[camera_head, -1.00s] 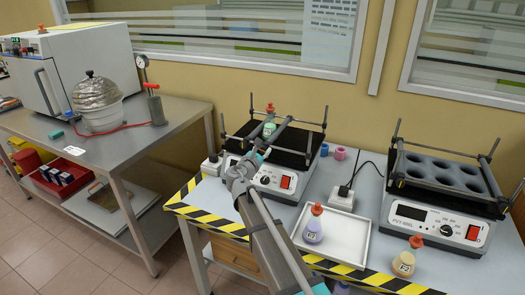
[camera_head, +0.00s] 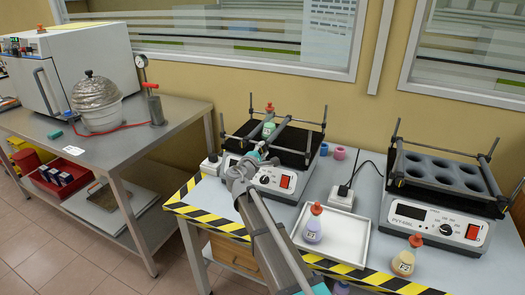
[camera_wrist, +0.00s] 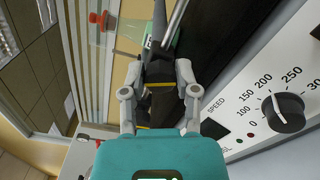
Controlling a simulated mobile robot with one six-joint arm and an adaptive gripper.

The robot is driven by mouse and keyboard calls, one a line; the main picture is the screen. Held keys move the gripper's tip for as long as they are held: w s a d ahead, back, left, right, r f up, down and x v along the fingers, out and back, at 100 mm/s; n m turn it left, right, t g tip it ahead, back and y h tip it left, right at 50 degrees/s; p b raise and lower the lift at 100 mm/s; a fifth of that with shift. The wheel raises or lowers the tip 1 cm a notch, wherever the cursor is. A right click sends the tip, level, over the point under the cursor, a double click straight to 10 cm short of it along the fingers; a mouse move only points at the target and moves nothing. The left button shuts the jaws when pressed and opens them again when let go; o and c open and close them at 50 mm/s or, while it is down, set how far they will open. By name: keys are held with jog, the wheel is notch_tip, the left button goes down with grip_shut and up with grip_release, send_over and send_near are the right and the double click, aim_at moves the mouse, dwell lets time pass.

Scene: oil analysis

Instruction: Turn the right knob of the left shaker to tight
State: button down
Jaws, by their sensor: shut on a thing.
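The left shaker (camera_head: 297,159) has a dark platform with bars and posts, a white front, a dial and a red switch. A flask with a red stopper (camera_head: 269,107) and green contents stands on it between the bars. My gripper (camera_head: 258,152) is at the platform's front edge, by the near end of a bar. In the wrist view my gripper (camera_wrist: 160,72) is shut on a small dark part, apparently the knob at the bar's end. The shaker's speed dial (camera_wrist: 284,112) is to the right.
A white tray (camera_head: 352,238) with a purple flask (camera_head: 313,226) lies in front of the shaker. A yellowish flask (camera_head: 404,262) stands near the right shaker (camera_head: 438,222). Pink and blue rings lie behind. A steel bench (camera_head: 150,150) is at left.

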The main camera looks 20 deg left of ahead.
jog(key=shift+m, duration=2.3)
jog(key=shift+c, duration=1.8)
grip_release()
jog(key=shift+s, duration=0.1)
jog(key=s, duration=1.1)
jog(key=shift+s+a, duration=0.35)
jog(key=shift+a, duration=0.05)
jog(key=shift+s+f, duration=0.1)
